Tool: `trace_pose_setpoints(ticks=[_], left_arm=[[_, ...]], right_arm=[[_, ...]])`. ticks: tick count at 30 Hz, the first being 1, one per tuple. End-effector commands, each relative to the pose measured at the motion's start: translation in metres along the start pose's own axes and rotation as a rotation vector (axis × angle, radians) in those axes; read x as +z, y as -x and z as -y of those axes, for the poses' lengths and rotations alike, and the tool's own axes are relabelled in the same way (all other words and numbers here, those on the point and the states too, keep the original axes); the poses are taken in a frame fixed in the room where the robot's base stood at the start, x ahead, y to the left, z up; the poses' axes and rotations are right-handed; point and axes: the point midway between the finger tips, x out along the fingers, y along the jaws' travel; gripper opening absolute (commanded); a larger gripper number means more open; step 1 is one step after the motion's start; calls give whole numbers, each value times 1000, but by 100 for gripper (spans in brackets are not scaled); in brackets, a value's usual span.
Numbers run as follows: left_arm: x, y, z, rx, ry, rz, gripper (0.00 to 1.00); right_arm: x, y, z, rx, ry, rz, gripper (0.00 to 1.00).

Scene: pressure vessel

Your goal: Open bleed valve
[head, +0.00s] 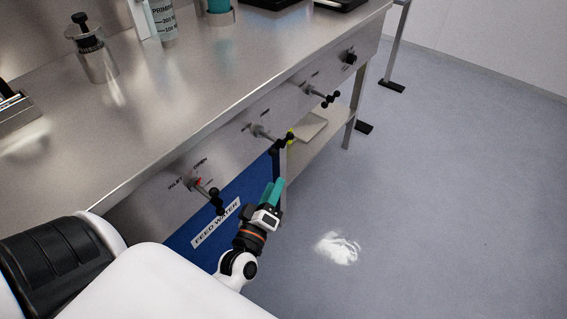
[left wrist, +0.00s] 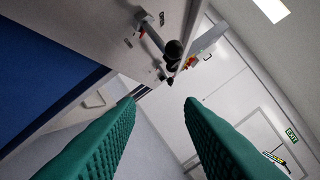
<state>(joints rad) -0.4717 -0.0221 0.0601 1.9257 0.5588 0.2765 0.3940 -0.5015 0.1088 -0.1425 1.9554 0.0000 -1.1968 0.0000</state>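The steel bench's front panel carries a row of valve handles with black knobs. The nearest valve (head: 207,193) has a red mark and a label that seems to read inlet and open. A middle valve (head: 262,133) has a yellow-green part near its end, and a farther valve (head: 320,93) follows. I cannot read which is the bleed valve. My left gripper (head: 278,186) is low in front of the panel, below the middle valve. In the left wrist view its teal fingers (left wrist: 161,102) are apart and empty, with a black-knobbed valve handle (left wrist: 173,50) ahead beyond the tips. My right gripper is not in view.
A black knob (head: 350,57) sits at the panel's far end. A blue panel with a feed water label (head: 216,224) hangs below. A low shelf (head: 318,130) is under the bench. The grey floor (head: 450,190) to the right is clear.

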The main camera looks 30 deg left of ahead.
Motion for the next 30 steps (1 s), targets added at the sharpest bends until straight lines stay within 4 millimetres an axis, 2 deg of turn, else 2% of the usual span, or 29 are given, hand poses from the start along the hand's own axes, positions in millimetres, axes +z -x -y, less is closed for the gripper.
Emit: trace_pose_setpoints(ticks=[1,3,8,21,25,30], left_arm=[[5,1,0,-21,23,35,34],[16,0,6,-41,50,69,34],[26,-9,14,-59,69,96,34],[34,-91,19,-58,67,93,34],[34,-108,19,-56,66,91,34],[35,-119,20,-55,66,90,34]], right_arm=[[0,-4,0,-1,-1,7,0],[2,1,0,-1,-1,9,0],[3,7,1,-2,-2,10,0],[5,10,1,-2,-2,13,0],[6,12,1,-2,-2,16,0],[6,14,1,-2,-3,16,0]])
